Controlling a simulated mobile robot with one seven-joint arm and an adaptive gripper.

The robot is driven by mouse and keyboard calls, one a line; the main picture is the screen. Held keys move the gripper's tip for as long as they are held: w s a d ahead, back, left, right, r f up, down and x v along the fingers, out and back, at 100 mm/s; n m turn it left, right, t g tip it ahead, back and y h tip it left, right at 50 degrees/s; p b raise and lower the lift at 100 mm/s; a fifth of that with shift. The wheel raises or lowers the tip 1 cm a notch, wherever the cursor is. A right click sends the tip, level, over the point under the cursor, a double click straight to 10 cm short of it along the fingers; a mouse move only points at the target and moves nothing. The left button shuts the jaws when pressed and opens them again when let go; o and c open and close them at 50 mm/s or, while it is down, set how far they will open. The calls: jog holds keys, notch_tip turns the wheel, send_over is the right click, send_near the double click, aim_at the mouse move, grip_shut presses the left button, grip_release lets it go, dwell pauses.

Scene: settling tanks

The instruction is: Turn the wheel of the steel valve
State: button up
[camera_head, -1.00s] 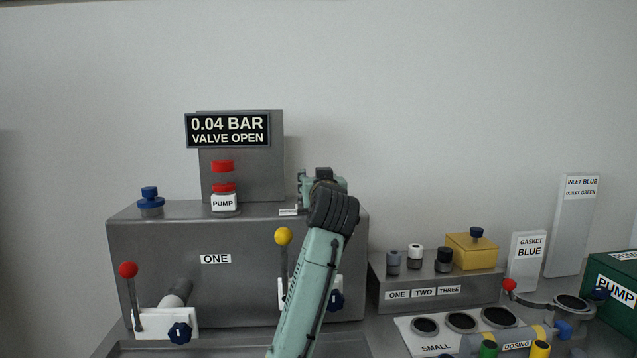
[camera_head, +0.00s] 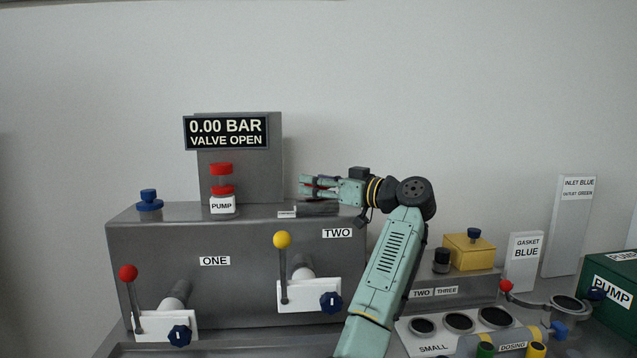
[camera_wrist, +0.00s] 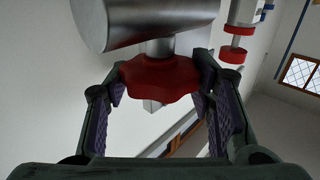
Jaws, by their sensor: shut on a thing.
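My gripper (camera_head: 320,188) is above the right part of the grey tank top, pointing left in the head view. In the wrist view, my gripper (camera_wrist: 162,78) has its fingers on both sides of a lobed red wheel (camera_wrist: 160,82) and is shut on it. A stem joins the wheel to a steel cylinder (camera_wrist: 140,22), which seems to be the steel valve's body. In the head view, a steel cylinder (camera_head: 318,208) shows just below the gripper. The display (camera_head: 227,132) reads 0.00 BAR, VALVE OPEN.
A red-capped PUMP part (camera_head: 221,190) and a blue knob (camera_head: 149,200) are on the tank top. A red-ball lever (camera_head: 128,272) and a yellow-ball lever (camera_head: 282,240) stand at its front. Labelled blocks and a yellow box (camera_head: 470,252) are right of my arm.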

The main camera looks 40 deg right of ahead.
jog(key=shift+n+g+y, duration=0.3)
jog(key=shift+n+y, duration=0.3)
jog(key=shift+y, duration=0.3)
jog(key=o, duration=1.2)
jog(key=shift+c, duration=0.2)
jog(key=v, duration=1.2)
jog(key=shift+f, duration=0.1)
